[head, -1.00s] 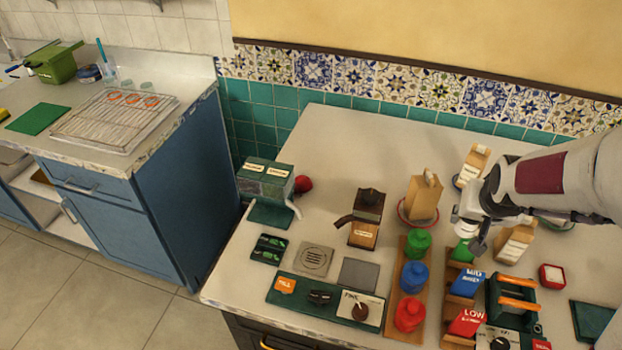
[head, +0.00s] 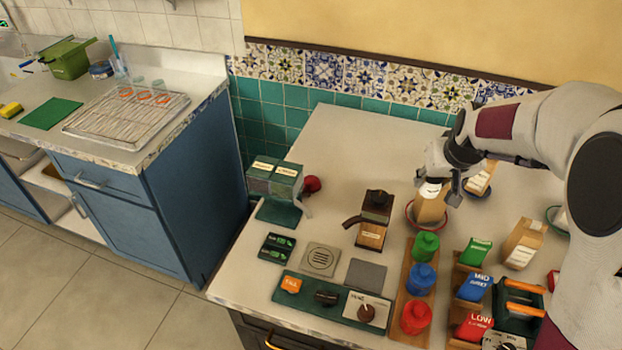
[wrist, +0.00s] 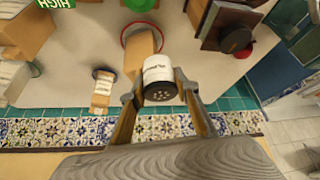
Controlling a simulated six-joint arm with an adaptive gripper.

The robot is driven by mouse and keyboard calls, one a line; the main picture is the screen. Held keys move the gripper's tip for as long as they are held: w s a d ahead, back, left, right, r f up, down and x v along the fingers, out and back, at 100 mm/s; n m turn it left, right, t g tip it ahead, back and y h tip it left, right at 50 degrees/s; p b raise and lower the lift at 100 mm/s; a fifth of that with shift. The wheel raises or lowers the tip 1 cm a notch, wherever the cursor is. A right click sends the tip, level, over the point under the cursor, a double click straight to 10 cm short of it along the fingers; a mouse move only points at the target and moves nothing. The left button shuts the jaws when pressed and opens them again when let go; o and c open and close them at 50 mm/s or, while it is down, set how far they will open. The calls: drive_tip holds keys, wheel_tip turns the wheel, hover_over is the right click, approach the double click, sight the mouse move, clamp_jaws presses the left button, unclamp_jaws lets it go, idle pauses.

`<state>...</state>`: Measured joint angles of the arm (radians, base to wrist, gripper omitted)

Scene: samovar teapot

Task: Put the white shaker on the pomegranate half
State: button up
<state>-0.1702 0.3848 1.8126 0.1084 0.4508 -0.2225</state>
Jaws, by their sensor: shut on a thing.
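The white shaker (wrist: 157,70) has a dark perforated cap, which faces the camera in the wrist view. My gripper (wrist: 158,88) is shut on it, one finger on each side. In the head view my gripper (head: 440,190) holds the shaker (head: 429,188) in front of a tan paper bag, which stands in a red-rimmed dish. I cannot tell the height above the counter. No pomegranate half is clearly recognisable. A small red round thing (head: 312,184) beside the green grinder may be it or a part of the grinder.
The tan bag (head: 428,213) is close to my gripper. Left of it stand a wooden grinder (head: 372,235) and the green grinder (head: 272,180). Coloured canisters (head: 421,279) and bags are in front. The counter's back left (head: 350,140) is clear. A tiled wall (head: 400,87) bounds the back.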

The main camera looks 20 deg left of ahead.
drive_tip(key=w+a+n+g+y, duration=0.1)
drive_tip(key=w+a+n, duration=0.1)
drive_tip(key=w+a, duration=0.35)
drive_tip(key=w+a+n, duration=0.1)
drive_tip(key=w+a, duration=0.1)
drive_tip(key=a, duration=0.6)
drive_tip(key=n+g+y, duration=0.1)
drive_tip(key=n+y, duration=0.1)
drive_tip(key=n, duration=0.3)
hover_over(311, 179)
drive_tip(key=shift+w+a+f, duration=0.1)
drive_tip(key=shift+f, duration=1.5)
drive_tip(key=shift+f, duration=2.5)
drive_tip(key=shift+f, duration=2.5)
drive_tip(key=shift+f, duration=0.15)
